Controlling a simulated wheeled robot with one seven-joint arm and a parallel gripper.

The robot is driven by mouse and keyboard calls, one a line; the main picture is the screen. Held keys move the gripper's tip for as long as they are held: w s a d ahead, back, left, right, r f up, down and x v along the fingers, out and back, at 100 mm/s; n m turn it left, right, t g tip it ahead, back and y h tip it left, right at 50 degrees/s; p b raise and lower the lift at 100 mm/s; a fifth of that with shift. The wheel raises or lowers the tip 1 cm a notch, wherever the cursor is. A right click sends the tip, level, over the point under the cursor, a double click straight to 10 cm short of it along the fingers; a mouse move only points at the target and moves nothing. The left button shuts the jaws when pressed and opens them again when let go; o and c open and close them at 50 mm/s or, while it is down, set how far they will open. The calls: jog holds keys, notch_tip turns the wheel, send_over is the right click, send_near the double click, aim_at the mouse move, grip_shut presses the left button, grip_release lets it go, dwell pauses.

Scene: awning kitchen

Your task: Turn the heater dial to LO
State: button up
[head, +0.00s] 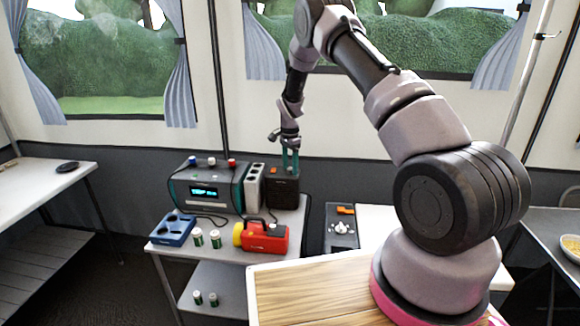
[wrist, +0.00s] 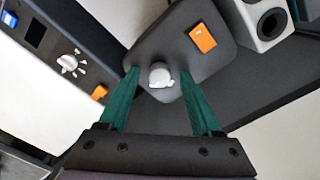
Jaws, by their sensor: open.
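A small dark box (head: 283,190), apparently the heater, stands at the right end of the grey side table. In the wrist view its dark top (wrist: 165,40) carries a round pale grey dial (wrist: 160,76) and an orange switch (wrist: 202,37). My gripper (head: 290,172) points down over this box, with its teal fingers apart. In the wrist view my gripper (wrist: 160,72) has one finger on each side of the dial, with visible gaps. I cannot tell the fingertips' height against the dial. I cannot read any LO marking or the dial's setting.
A power station (head: 208,190), a white socket strip (head: 254,187) and a red-yellow lantern (head: 264,237) crowd the table left of the box. A second panel (head: 341,238) with a knob and orange switch sits lower right. A wooden board (head: 310,295) is in front.

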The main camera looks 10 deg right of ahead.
grip_shut()
jog(key=shift+n, duration=0.4)
jog(key=n, duration=1.3)
dwell(0.5)
grip_release()
